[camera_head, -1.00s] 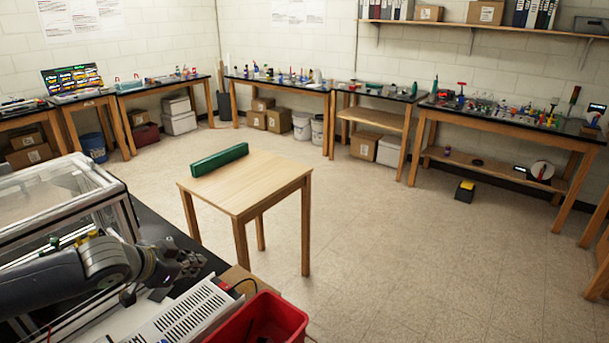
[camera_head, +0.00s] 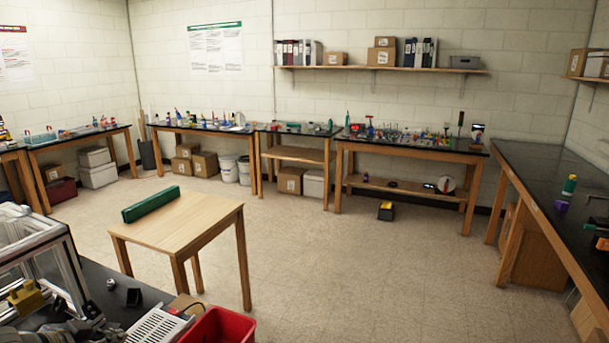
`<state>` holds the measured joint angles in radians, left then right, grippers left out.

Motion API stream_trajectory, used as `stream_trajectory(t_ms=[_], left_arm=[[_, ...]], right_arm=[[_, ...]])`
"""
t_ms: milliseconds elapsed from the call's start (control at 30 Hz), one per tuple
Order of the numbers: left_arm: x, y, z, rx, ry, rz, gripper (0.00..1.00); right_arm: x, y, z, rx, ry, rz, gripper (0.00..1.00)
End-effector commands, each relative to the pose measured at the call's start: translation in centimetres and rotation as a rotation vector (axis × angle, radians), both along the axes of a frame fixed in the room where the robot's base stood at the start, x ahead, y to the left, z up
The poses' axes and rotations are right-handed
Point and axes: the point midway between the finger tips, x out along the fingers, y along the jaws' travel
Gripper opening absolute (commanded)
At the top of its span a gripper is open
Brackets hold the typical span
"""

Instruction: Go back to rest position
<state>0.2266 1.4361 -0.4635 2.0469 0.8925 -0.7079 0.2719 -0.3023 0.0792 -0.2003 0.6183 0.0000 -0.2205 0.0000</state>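I cannot clearly make out either of my grippers in the head view. A dark shape (camera_head: 82,308) at the lower left is too unclear to name. The extrusion frame (camera_head: 66,262), with silver bars and clear panels, stands at the left edge on a black bench (camera_head: 112,312). A yellow part (camera_head: 25,297) shows by its lower bars. The frame is partly cut off by the picture edge.
A wooden table (camera_head: 185,222) bearing a green block (camera_head: 150,204) stands ahead. A red bin (camera_head: 222,326) and white vented box (camera_head: 158,326) are at the bottom. A black-topped bench (camera_head: 535,185) runs along the right. The middle floor (camera_head: 340,265) is clear.

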Motion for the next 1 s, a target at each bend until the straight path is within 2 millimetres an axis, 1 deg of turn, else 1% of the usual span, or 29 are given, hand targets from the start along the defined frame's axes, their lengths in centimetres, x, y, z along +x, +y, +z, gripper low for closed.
stream_trajectory(t_ms=[33, 100, 367, 567, 667, 800, 867, 900, 1000], left_arm=[[-0.4, -0.9, -0.9, -0.007, 0.012, -0.012, 0.0], [-0.7, -1.7, -1.7, -0.009, 0.023, -0.023, 0.0], [-2.4, -5.3, -5.1, -0.011, 0.066, -0.067, 0.0], [-4.7, -9.0, -8.3, -0.021, 0.106, -0.1, 0.0], [-6.3, -11.2, -10.0, -0.03, 0.13, -0.11, 0.0], [-9.1, -14.3, -12.2, -0.044, 0.166, -0.107, 0.0], [-10.4, -15.5, -13.0, -0.05, 0.184, -0.096, 0.0], [-11.3, -16.2, -13.5, -0.056, 0.197, -0.086, 0.0], [-13.7, -17.6, -14.5, -0.067, 0.234, -0.046, 0.0]], right_arm=[[0.7, 0.1, 0.1, 0.002, -0.012, 0.0, 0.4], [1.1, 0.2, 0.1, 0.003, -0.02, 0.0, 0.4], [0.9, 0.1, 0.1, 0.002, -0.014, 0.0, 0.4], [0.9, 0.1, 0.0, 0.001, -0.012, 0.0, 0.4], [0.5, 0.0, 0.0, 0.0, -0.006, 0.0, 0.4], [-0.2, 0.0, 0.0, -0.001, 0.004, 0.0, 0.4], [-0.2, 0.0, 0.0, -0.001, 0.004, 0.0, 0.4], [-0.2, 0.0, 0.0, -0.001, 0.004, 0.0, 0.4], [-0.1, 0.0, 0.0, 0.0, 0.002, 0.0, 0.4]])
